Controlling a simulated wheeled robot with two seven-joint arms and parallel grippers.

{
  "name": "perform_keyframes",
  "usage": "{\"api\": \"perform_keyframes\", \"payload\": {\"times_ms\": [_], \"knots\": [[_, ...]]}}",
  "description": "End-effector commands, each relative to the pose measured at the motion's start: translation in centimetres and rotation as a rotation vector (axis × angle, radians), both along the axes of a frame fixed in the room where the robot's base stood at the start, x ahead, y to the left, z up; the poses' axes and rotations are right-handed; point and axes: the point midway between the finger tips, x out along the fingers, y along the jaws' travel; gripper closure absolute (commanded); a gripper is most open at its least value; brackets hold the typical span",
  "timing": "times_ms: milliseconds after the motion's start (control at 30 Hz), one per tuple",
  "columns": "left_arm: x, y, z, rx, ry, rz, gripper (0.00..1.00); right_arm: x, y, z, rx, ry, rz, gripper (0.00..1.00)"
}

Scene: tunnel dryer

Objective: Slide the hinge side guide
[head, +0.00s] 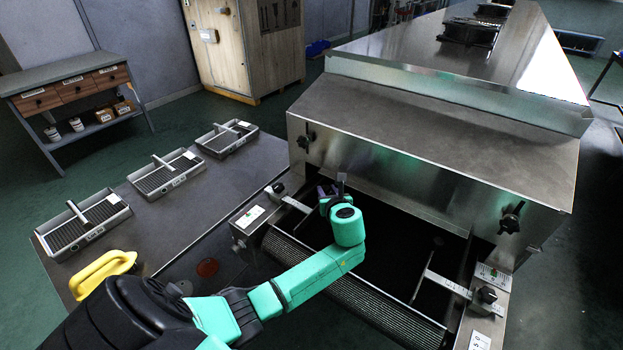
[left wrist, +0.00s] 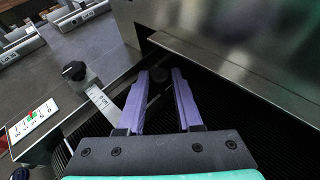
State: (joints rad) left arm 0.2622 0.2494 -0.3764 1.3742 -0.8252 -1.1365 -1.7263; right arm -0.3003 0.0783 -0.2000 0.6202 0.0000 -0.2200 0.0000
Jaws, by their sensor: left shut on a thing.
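The left side guide shows in the head view as a pale scaled rod (head: 297,204) running from a block with a dark clamp knob (head: 278,188) into the dryer mouth. The left wrist view shows the same rod (left wrist: 103,103) and its knob (left wrist: 74,71). My left gripper (head: 331,192) is at the rod's inner end, its purple fingers (left wrist: 160,76) on either side of a small dark part of the guide. It is shut on that part, which the fingers mostly hide. The opposite side guide (head: 446,284) has its own knob (head: 487,295). My right gripper is not in view.
A ribbed conveyor belt (head: 345,285) lies below my left arm. The steel dryer hood (head: 430,140) stands close above and behind the gripper. A side table (head: 225,190) at left carries several slatted trays (head: 85,224) and a yellow handle (head: 103,272).

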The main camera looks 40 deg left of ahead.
Motion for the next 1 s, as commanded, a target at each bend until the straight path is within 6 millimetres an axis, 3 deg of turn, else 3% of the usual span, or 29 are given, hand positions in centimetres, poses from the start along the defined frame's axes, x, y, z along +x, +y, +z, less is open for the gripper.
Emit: {"api": "perform_keyframes", "payload": {"times_ms": [333,367,400,433,767,1000], "knots": [[0.0,-0.6,-0.1,0.002,0.001,0.001,1.00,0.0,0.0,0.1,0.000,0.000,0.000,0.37],[0.0,-0.6,-0.1,0.003,0.000,0.001,0.62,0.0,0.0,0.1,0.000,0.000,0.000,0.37],[0.0,-0.6,-0.1,0.003,0.000,0.001,0.47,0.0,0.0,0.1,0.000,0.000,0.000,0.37],[0.0,-0.6,-0.1,0.003,0.000,0.001,0.38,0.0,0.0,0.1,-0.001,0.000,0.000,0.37],[-0.1,-0.6,0.1,0.002,-0.002,0.001,0.38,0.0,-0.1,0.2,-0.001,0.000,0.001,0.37],[-2.3,-3.0,1.4,0.000,-0.002,-0.001,0.38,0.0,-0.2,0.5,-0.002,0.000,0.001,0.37]]}}
